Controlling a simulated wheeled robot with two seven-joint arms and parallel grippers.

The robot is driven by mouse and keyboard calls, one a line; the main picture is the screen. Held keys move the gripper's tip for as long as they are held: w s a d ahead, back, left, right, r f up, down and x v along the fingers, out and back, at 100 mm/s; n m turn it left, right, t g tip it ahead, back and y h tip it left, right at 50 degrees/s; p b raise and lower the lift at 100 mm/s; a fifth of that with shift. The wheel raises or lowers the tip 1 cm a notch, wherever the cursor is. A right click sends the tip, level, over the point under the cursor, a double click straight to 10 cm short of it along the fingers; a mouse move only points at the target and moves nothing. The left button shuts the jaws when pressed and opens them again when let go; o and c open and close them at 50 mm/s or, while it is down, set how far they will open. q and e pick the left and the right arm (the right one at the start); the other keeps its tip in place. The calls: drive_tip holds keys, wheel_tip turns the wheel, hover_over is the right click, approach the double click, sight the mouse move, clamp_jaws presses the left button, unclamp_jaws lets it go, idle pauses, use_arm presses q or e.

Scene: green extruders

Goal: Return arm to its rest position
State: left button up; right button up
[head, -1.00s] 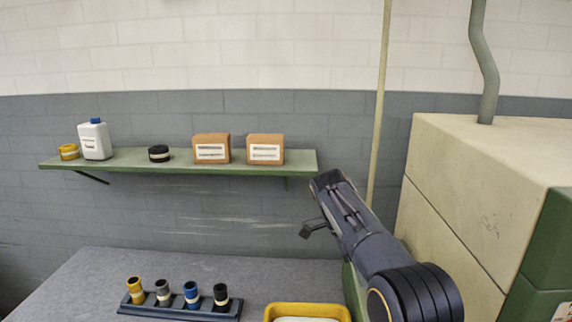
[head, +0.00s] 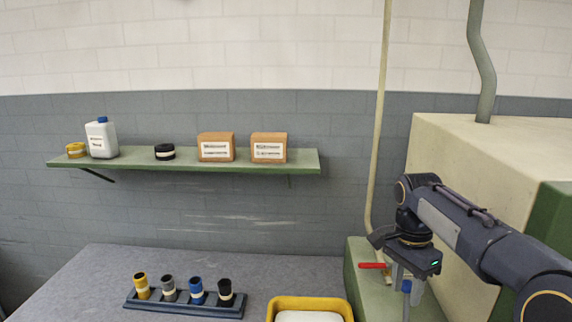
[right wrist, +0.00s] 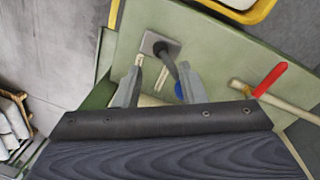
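My right arm comes in from the right in the head view. Its gripper (head: 408,284) points down over the green machine base, in front of the beige housing. In the right wrist view the two fingers of the right gripper (right wrist: 160,76) stand apart with nothing clamped between them. A dark bent rod on a small grey plate (right wrist: 158,46) lies beyond the fingertips, and a blue part (right wrist: 179,91) shows beside one finger. I cannot tell their exact distance from the fingers. My left gripper is not in view.
A red valve handle (head: 372,266) on a beige pipe (head: 375,150) is close left of the gripper. The beige housing (head: 450,150) stands behind the arm. A yellow bin (head: 345,302) and a rack of several spools (head: 180,308) are on the grey table. A shelf (head: 200,163) holds boxes.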

drive_tip(key=s+d+n+t+y, duration=0.1)
drive_tip(key=s+n+t+y, duration=0.35)
drive_tip(key=s, duration=1.05)
drive_tip(key=s+a+f+n+t, duration=0.1)
drive_tip(key=s+a+f+n, duration=0.1)
drive_tip(key=s, duration=0.3)
drive_tip(key=s+a+f+n+t, duration=0.1)
drive_tip(key=s+a+f+n, duration=0.2)
drive_tip(key=s+f+n, duration=0.1)
drive_tip(key=shift+s+f+n, duration=0.3)
drive_tip(key=shift+s+n, duration=0.45)
drive_tip(key=shift+s, duration=0.25)
